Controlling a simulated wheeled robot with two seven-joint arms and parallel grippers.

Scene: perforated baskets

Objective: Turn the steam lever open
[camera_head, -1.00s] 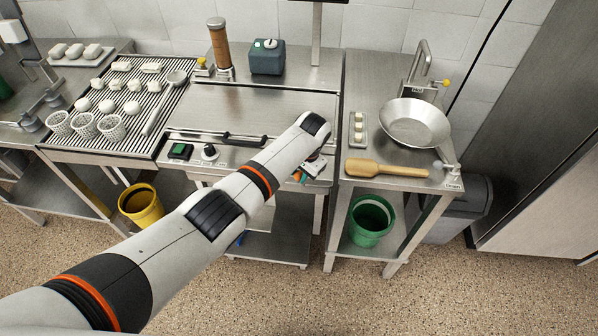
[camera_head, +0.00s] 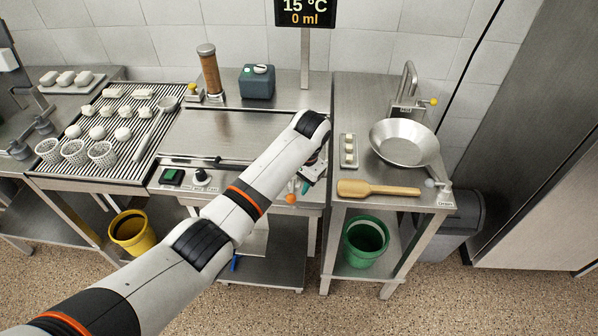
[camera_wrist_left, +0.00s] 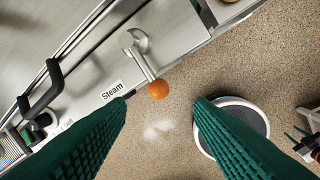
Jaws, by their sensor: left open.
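The steam lever (camera_wrist_left: 143,62) is a silver arm with an orange ball knob, on the front panel beside a label reading "Steam". In the left wrist view its knob (camera_wrist_left: 158,88) shows in the gap between my green fingers. In the head view the orange knob (camera_head: 291,198) shows just below and left of my left gripper (camera_head: 311,173). In the wrist view my left gripper (camera_wrist_left: 160,98) is open and empty, with its fingers wide apart. I cannot tell whether a finger touches the knob. My right gripper is out of view.
A black handle (camera_wrist_left: 46,92) runs along the panel near the lever. The right counter carries a metal pan (camera_head: 404,143) and a wooden paddle (camera_head: 378,189). A green bin (camera_head: 365,240) stands on its lower shelf. A display (camera_head: 305,12) reads 15 °C and 0 ml.

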